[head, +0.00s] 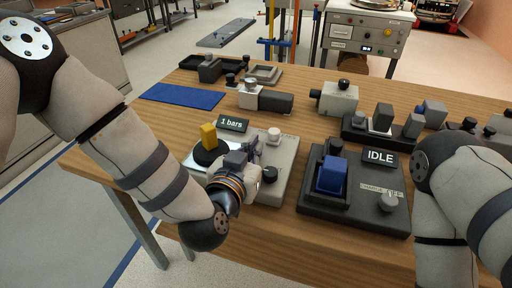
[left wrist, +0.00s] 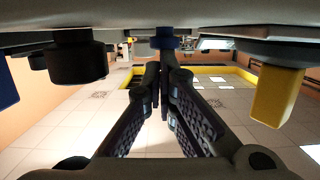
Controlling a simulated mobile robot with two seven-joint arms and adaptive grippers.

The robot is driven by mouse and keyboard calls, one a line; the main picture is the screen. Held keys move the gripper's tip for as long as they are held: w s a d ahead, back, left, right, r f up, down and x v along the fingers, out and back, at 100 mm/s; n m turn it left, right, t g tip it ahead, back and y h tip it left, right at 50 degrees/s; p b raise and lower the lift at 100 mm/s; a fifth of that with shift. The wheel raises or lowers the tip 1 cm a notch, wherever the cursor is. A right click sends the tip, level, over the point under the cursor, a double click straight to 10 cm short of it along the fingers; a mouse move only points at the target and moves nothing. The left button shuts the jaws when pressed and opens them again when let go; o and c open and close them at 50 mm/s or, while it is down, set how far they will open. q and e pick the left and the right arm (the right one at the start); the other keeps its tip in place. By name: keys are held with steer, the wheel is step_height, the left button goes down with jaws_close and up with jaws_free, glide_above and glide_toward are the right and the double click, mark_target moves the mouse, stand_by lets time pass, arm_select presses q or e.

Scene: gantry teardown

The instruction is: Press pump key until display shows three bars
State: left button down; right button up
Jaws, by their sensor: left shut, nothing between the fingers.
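The small dark display (head: 233,123) reads "1 bars" and stands at the back of a light grey unit (head: 286,165). My left gripper (head: 253,152) is over this unit, just in front of the display, and partly hides its top. In the left wrist view the fingers of my left gripper (left wrist: 163,72) are shut and empty. A small blue part (left wrist: 166,41), which may be the pump key, shows just beyond the fingertips; I cannot tell whether they touch. My right gripper is not in view; only my right arm shows.
A yellow block (head: 209,136) on a black disc stands left of the gripper. A white knob (head: 274,134) and black knob (head: 269,174) are on the unit. To the right, a dark unit (head: 350,215) carries a blue block (head: 332,174) and an "IDLE" display (head: 380,157).

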arm_select(q)
step_height(320, 180, up, 5)
steer(key=shift+r+p, duration=0.1)
steer(key=shift+p, duration=0.45)
steer(key=shift+s+a+f, duration=0.1)
steer(key=shift+s+f, duration=0.1)
steer(key=shift+s, duration=0.4)
steer(key=shift+s+a+f, duration=0.1)
steer(key=shift+s+f, duration=0.1)
steer(key=shift+s, duration=0.4)
steer(key=f+v, duration=0.1)
steer(key=v, duration=0.6)
steer(key=shift+s+a+r+p, duration=0.2)
steer(key=shift+s+a+p, duration=0.1)
steer(key=shift+p, duration=0.1)
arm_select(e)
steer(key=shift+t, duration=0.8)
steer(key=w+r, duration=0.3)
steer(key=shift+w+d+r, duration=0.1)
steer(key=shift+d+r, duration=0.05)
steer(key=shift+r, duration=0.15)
